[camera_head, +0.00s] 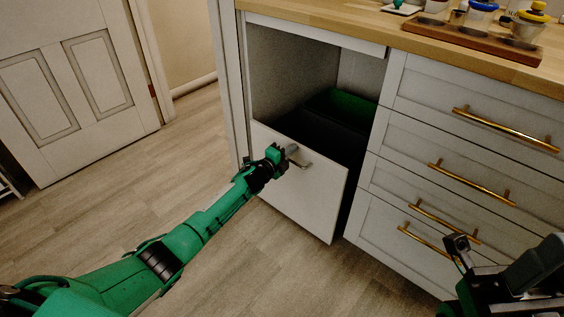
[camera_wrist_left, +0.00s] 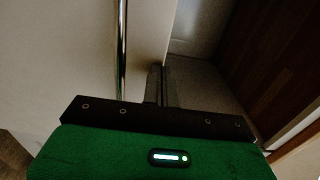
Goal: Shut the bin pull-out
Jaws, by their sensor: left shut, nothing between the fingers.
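The bin pull-out is a white front panel (camera_head: 300,190) standing out from the cabinet, partly open, with a dark gap along its right side. A black bin (camera_head: 325,133) and a green-lined bin (camera_head: 342,103) show behind it. A metal bar handle (camera_head: 299,158) is on the panel's upper part; it also shows in the left wrist view (camera_wrist_left: 122,50). My left gripper (camera_head: 286,152) is shut and empty, at the panel beside the handle; its fingers show in the wrist view (camera_wrist_left: 161,86). I cannot tell whether they touch. My right gripper (camera_head: 457,248) is at the lower right.
A bank of white drawers (camera_head: 450,165) with brass handles stands right of the pull-out. Above is a wooden counter (camera_head: 400,35) with a board (camera_head: 470,38) and several jars. A white door (camera_head: 75,90) is at left. Wooden floor (camera_head: 170,160) lies between, mostly clear.

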